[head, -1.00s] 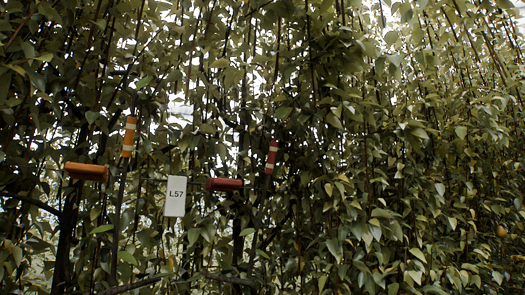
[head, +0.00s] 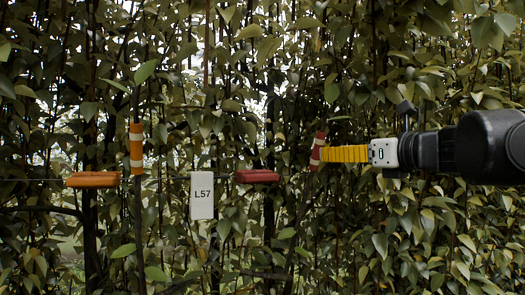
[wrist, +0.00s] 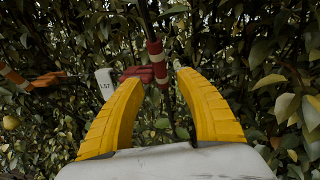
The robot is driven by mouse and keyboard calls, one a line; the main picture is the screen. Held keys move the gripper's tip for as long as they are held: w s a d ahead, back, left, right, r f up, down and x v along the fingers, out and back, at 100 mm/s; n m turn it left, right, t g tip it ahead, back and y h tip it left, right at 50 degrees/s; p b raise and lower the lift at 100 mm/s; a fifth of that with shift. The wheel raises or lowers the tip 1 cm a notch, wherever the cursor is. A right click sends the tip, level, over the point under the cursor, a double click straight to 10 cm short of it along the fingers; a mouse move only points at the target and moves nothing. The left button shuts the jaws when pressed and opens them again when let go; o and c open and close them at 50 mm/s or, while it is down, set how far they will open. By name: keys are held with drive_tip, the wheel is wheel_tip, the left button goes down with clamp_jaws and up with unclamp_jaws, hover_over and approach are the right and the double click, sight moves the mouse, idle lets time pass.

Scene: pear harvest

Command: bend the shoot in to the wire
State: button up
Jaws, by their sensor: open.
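A shoot with a red and white band (head: 317,150) leans up to the right, to the right of a red clip (head: 256,177) on the wire (head: 345,180), with a gap between them. My gripper (head: 323,154) reaches in from the right, its yellow fingers at the band. In the wrist view the gripper (wrist: 158,76) is open and the banded shoot (wrist: 155,58) shows between its fingertips. Whether a finger touches it I cannot tell. The red clip (wrist: 137,74) lies partly behind the left finger.
A white L57 tag (head: 202,195) hangs left of the red clip. Further left are an orange clip (head: 93,179) and an upright orange-banded shoot (head: 136,149). Dense leaves and stems surround everything.

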sight(316, 154)
drive_tip(key=x, duration=0.7)
drive_tip(key=shift+p, duration=0.4)
drive_tip(key=shift+s+d, duration=0.1)
clamp_jaws()
